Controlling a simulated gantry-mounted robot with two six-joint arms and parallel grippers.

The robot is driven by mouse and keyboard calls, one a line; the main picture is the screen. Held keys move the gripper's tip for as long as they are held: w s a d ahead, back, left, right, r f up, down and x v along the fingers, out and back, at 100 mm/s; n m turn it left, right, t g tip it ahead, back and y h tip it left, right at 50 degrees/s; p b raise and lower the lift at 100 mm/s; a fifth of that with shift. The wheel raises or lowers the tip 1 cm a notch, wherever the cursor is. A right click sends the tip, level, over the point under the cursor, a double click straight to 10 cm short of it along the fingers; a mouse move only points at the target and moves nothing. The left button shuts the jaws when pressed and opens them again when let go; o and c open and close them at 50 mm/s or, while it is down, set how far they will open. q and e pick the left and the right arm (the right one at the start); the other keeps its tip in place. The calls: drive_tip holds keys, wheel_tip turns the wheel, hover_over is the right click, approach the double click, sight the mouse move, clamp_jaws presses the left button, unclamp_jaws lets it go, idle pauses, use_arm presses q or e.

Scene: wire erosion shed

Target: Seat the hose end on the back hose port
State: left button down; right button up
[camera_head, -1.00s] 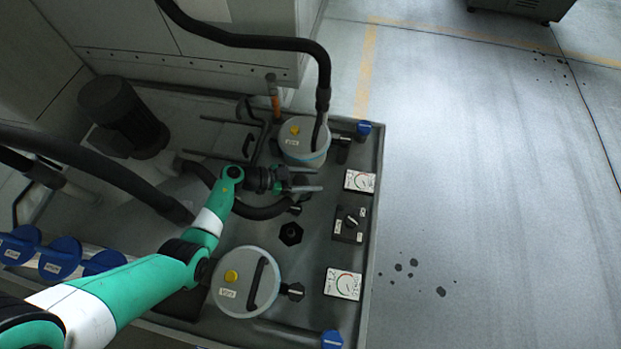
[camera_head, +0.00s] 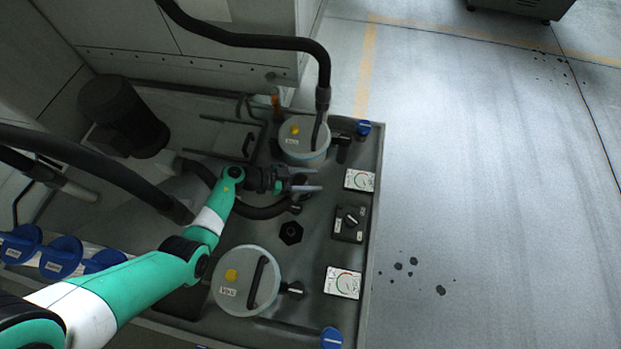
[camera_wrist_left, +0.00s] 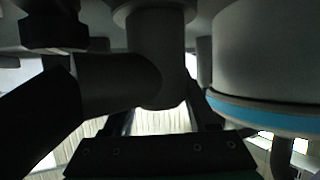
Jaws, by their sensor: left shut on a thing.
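My left gripper (camera_head: 300,181) reaches over the grey deck in the head view, just in front of the back canister. It is shut on the hose end, which is mostly hidden there by the fingers; the black hose (camera_head: 258,211) curves in beside it. In the left wrist view, my gripper (camera_wrist_left: 158,125) sits at the dark elbow of the hose end (camera_wrist_left: 120,85). The elbow meets a round collar (camera_wrist_left: 155,14) at the top of that picture. The back hose port is not clearly visible, and I cannot tell whether the end is fully seated.
The back canister (camera_head: 303,137) stands close by; its blue band (camera_wrist_left: 260,116) shows in the wrist view. A black hexagonal fitting (camera_head: 291,233), front canister (camera_head: 233,283), control knob box (camera_head: 350,223) and gauges (camera_head: 359,180) occupy the deck. The floor at right is open.

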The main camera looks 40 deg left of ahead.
sight(299, 180)
use_arm(q)
drive_tip(key=shift+f, duration=0.15)
drive_tip(key=shift+c, duration=2.3)
unclamp_jaws()
drive_tip(key=shift+f, duration=0.1)
drive_tip(key=p+v, duration=0.2)
drive_tip(key=v, duration=0.1)
drive_tip(key=shift+w, duration=0.1)
drive_tip(key=p+v, duration=0.4)
drive_tip(key=shift+s+a+r, duration=0.1)
drive_tip(key=shift+s+r, duration=0.1)
drive_tip(key=shift+r, duration=0.05)
drive_tip(key=shift+s+a+r+p, duration=0.25)
drive_tip(key=shift+s+r+p, duration=0.35)
drive_tip(key=shift+p, duration=0.4)
drive_tip(key=shift+w+r, duration=0.15)
drive_tip(key=shift+r, duration=0.1)
